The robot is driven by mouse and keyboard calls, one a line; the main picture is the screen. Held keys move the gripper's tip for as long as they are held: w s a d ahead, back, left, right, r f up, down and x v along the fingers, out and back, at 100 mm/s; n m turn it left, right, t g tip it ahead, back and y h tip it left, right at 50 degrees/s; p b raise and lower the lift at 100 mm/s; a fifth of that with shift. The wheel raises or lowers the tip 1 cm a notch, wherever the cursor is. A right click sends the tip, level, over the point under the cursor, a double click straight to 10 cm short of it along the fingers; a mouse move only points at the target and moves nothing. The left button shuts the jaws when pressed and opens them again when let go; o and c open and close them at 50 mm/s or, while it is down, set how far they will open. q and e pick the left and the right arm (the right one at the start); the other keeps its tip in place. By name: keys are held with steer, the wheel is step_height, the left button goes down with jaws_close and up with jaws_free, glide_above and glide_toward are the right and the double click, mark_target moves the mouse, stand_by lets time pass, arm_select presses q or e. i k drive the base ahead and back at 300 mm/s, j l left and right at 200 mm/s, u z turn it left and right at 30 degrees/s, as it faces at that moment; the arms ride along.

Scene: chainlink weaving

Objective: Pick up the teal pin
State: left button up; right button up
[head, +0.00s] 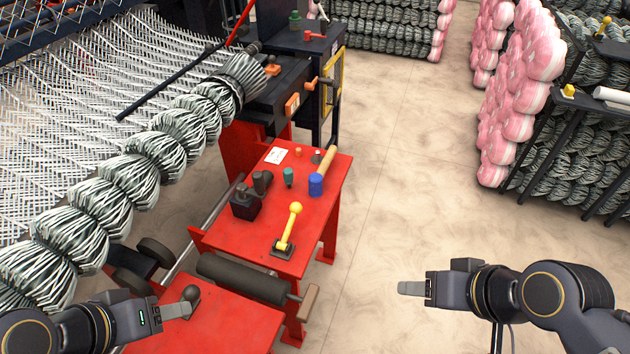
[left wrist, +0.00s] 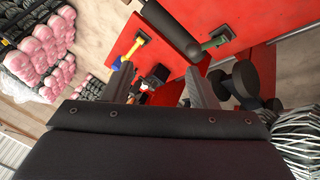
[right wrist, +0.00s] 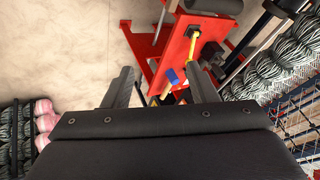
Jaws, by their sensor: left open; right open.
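The teal pin (head: 289,177) is a small upright cylinder on the red table (head: 257,215). It stands between a dark block and a blue cylinder. My left gripper (head: 188,306) is open, low at the left by the front red surface, apart from the pin. In the left wrist view its fingers (left wrist: 162,88) are spread with nothing clearly held between them. My right gripper (head: 406,288) is open and empty over the floor, to the right of the table and well away from the pin. Its spread fingers also show in the right wrist view (right wrist: 162,88).
Around the pin are a blue cylinder (head: 316,185), a wooden rod (head: 326,160), a black block (head: 246,204) and a yellow-handled lever (head: 290,228). A dark roller (head: 243,278) lies in front. A wire-mesh machine fills the left; the floor (head: 400,170) at right is clear.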

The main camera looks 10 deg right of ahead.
mark_target(289, 177)
steer(key=l+u, duration=0.1)
steer(key=l, duration=0.6)
steer(key=k+l, duration=0.1)
steer(key=l, duration=0.55)
steer(key=i+l+u, duration=0.3)
steer(key=i+l, duration=0.5)
steer(key=i, duration=0.65)
steer(key=j+u, duration=0.05)
